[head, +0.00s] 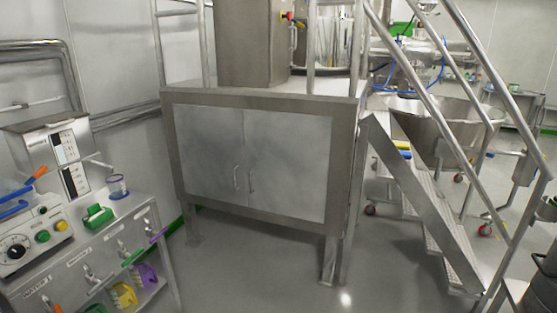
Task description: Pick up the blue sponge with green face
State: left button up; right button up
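I cannot make out with certainty a blue sponge with a green face. A small green object (98,216) with a paler part lies on the steel bench at the left; it is too small to tell what it is. A small blue and yellow item (403,149) shows among the stairs at the right, also too small to identify. Neither of my grippers is in view.
The steel bench (122,235) holds a control box (30,240), a clear blue-rimmed cup (117,186) and coloured scoops below. A steel cabinet platform (250,160) stands in the centre. Metal stairs (425,205) stand at right. The grey floor (255,275) in front is clear.

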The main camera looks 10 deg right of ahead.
aim_at(407, 155)
jog(key=i+z, duration=0.25)
jog(key=z, duration=0.15)
jog(key=i+z, duration=0.55)
jog(key=z, duration=0.2)
